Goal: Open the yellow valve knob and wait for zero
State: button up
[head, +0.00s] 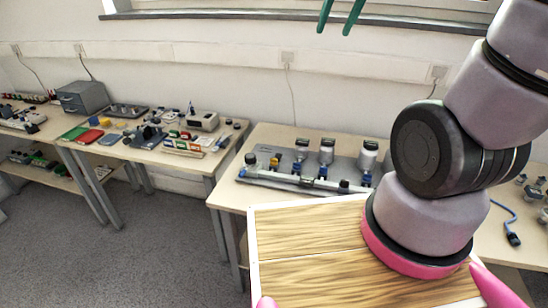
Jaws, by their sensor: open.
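A grey calibration panel (275,183) lies on the wooden bench in the middle of the view. It carries several upright grey cylinders with dark tops, blue fittings and black knobs. A small yellow piece (274,162), which looks like the yellow valve knob, sits near the panel's left end. Its turn position is too small to tell, and no gauge or display reading can be made out. My gripper (340,17) shows as two dark green fingers at the top edge. They are apart with nothing between them, well away from the panel. The rest of the gripper is out of frame.
The bench (228,190) has bare wood at the panel's left. Another table (145,155) at left holds parts, trays and a grey drawer box (82,97). A blue cable (505,212) lies at right. My arm hides part of the bench. Grey floor at lower left is clear.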

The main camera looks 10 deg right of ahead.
jog(key=w+a+f+n+g, duration=0.2)
jog(key=w+a+f+n, duration=0.15)
jog(key=w+f, duration=0.4)
jog(key=n+g+h, duration=0.2)
jog(key=n+g, duration=0.1)
jog(key=n, duration=0.6)
send_over(274, 161)
notch_tip(274, 161, down, 30)
jog(key=shift+n, duration=0.25)
jog(key=f, duration=1.1)
jog(key=shift+w, duration=0.25)
grip_shut()
